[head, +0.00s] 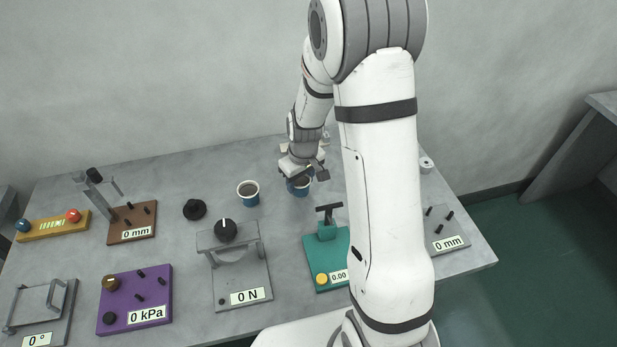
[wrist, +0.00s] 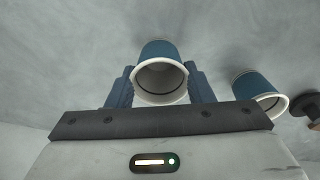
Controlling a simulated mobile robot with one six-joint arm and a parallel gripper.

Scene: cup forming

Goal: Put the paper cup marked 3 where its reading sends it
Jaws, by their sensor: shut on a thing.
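A blue paper cup with a white rim (head: 301,188) is under my gripper (head: 303,174) near the back middle of the table. The wrist view shows this cup (wrist: 161,72) between the two blue fingers of my gripper (wrist: 161,86), which is shut on it. Its open mouth faces the wrist camera and it looks empty inside. A second blue paper cup (head: 248,194) stands upright to its left, apart from it; it also shows at the right of the wrist view (wrist: 258,92). No number is legible on either cup. I cannot tell whether the held cup touches the table.
Fixtures with displays stand around: a purple kPa base (head: 135,298), a grey N stand (head: 242,270), a teal base (head: 328,262), a brown mm base (head: 132,222), a grey mm plate (head: 447,231) and a degree plate (head: 40,310). A black knob-like piece (head: 195,209) lies left of the cups.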

